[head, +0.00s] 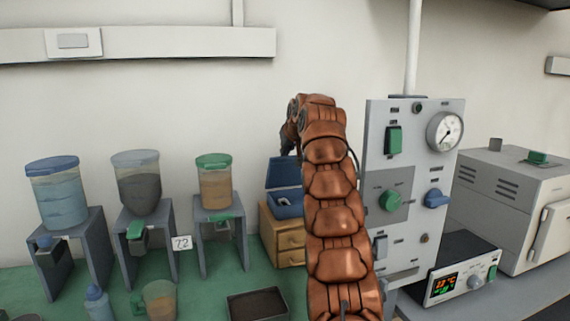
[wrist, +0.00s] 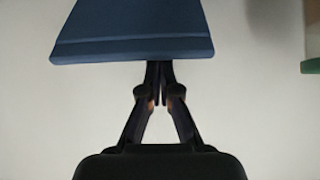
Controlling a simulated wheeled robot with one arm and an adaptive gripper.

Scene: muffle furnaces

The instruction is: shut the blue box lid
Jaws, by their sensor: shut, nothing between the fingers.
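The blue box (head: 287,208) sits on a small wooden drawer cabinet in the head view. Its blue lid (head: 281,172) stands open and raised at the back, and something pale shows inside the box. My copper arm hides the right part of the box and lid. My gripper (head: 287,150) is at the lid's upper edge, partly hidden by my arm. In the wrist view the blue lid (wrist: 135,32) fills the top, and my gripper (wrist: 160,66) is shut and empty with its fingertips at the lid's edge. I cannot tell whether they touch it.
The wooden drawer cabinet (head: 290,243) stands on the green bench. Three dispensers, one with a green lid (head: 213,161), stand to the left. A grey control panel (head: 408,180) stands close to the right of my arm. A dark tray (head: 257,305) lies in front.

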